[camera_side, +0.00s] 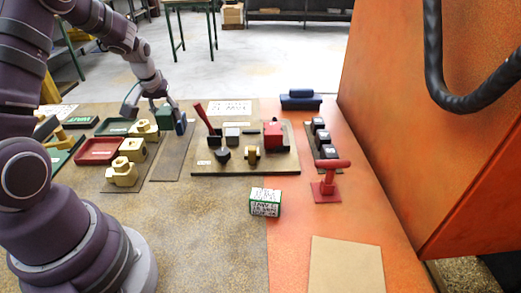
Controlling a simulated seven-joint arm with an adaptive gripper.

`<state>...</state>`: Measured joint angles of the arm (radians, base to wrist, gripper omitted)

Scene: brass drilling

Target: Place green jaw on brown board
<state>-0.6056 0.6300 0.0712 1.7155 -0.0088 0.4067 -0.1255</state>
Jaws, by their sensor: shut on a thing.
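My gripper (163,104) points down at the back left of the bench and is shut on the green jaw (165,118), a small dark green block. A blue jaw (181,124) stands close beside it on the right. Both are over the far end of a narrow brown board (171,163), whose near part is bare. From this view I cannot tell whether the green jaw touches the board.
Brass parts (122,172) stand just left of the board, beside a red tray (99,151) and a green tray (114,127). Right is a larger board (203,170) with a red-handled lever (207,118). A labelled box (265,202) stands in front.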

